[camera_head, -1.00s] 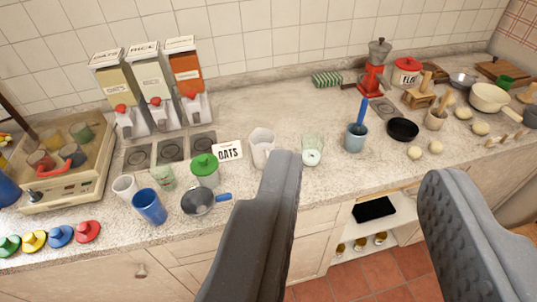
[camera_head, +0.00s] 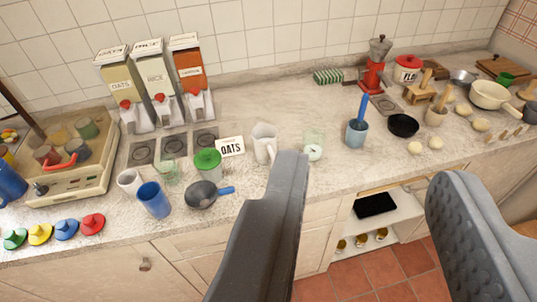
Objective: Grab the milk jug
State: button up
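A white jug (camera_head: 264,143), which looks like the milk jug, stands upright on the countertop near the middle of the view. Its handle faces right, toward the glass. My gripper (camera_head: 367,168) is open and empty, with its two dark grey fingers wide apart in the foreground. The left finger's tip appears just below and right of the jug, and the jug lies outside the gap between the fingers. No contact with the jug shows.
A clear glass with white contents (camera_head: 314,147) stands close right of the jug. An OATS card (camera_head: 230,147), a green-lidded jar (camera_head: 208,163) and a small dark pan (camera_head: 202,195) are to its left. A blue-grey cup (camera_head: 356,134) holds a blue-handled tool farther right.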

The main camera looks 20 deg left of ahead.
aim_at(265, 152)
jog(key=k, duration=1.15)
jog(key=z, duration=0.4)
jog(key=i, duration=2.35)
jog(key=u, duration=0.7)
